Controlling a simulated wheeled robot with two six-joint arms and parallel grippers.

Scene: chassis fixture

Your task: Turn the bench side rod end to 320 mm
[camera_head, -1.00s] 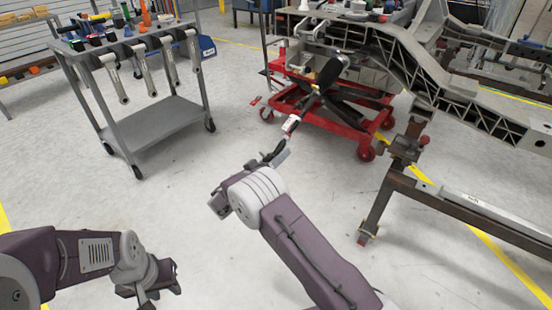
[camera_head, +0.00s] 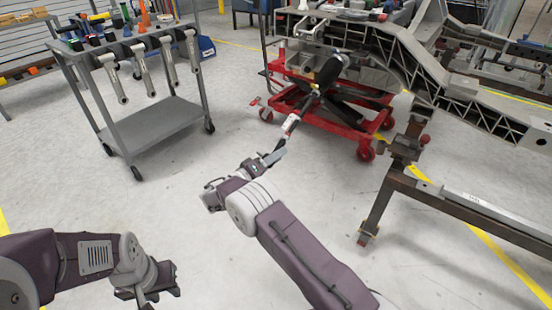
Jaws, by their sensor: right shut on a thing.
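A slim rod (camera_head: 291,125) with a black and a white-and-red section runs from the red cart down toward my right gripper. Its far end meets a black part (camera_head: 328,72) at the chassis fixture, with a small yellow spot near the joint. My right gripper (camera_head: 272,158) is shut on the near rod end, which is mostly hidden by the jaws. A flat grey jaw plate shows on its right side. No length reading can be made out. My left gripper (camera_head: 150,287) hangs low at the left, apart from everything; its jaw gap is unclear.
A red wheeled cart (camera_head: 357,137) stands under the grey chassis frame (camera_head: 400,62). A brown steel stand (camera_head: 386,195) with a rail is at the right. A grey tool trolley (camera_head: 150,127) with hanging tools is at the left. The floor between is clear.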

